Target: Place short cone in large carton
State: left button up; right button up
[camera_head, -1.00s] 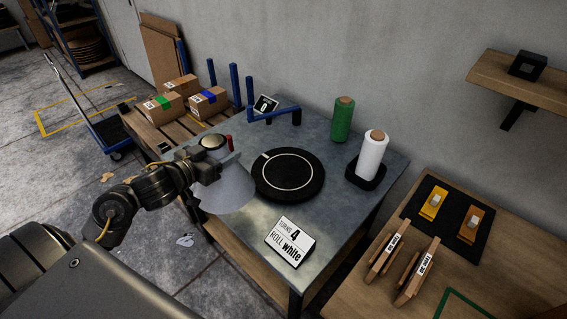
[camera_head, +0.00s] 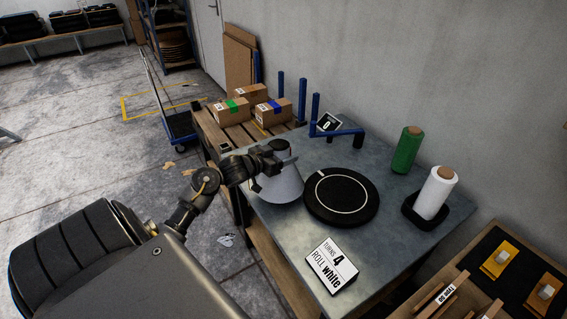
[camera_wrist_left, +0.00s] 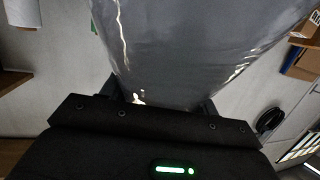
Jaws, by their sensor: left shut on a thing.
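A pale grey cone (camera_head: 279,187), wide at the bottom and narrow at the top, is at the left edge of the metal table in the head view. My left gripper (camera_head: 270,161) is shut on its upper part. I cannot tell whether its base touches the table or hangs just above it. In the left wrist view the shiny grey surface of the cone (camera_wrist_left: 190,50) fills the upper middle, and the fingertips are mostly hidden behind it. Several brown cartons (camera_head: 234,111) sit on a pallet behind the table; I cannot tell which one is the large carton.
A black turntable (camera_head: 341,196) is just right of the cone. A sign (camera_head: 332,267) stands in front. A green roll (camera_head: 407,150) and a white roll (camera_head: 435,193) stand at the right. Blue posts (camera_head: 315,107) rise by the pallet. Open floor lies to the left, with a trolley (camera_head: 180,127).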

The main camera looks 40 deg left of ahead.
pick_arm(q)
jog(key=shift+w+a+f, duration=0.15)
jog(key=shift+w+f, duration=0.1)
jog(key=shift+f, duration=0.05)
jog(key=shift+a+f, duration=0.1)
jog(key=shift+f, duration=1.55)
jog(key=o, duration=1.7)
jog(key=shift+f, duration=0.1)
jog(key=shift+o, duration=0.2)
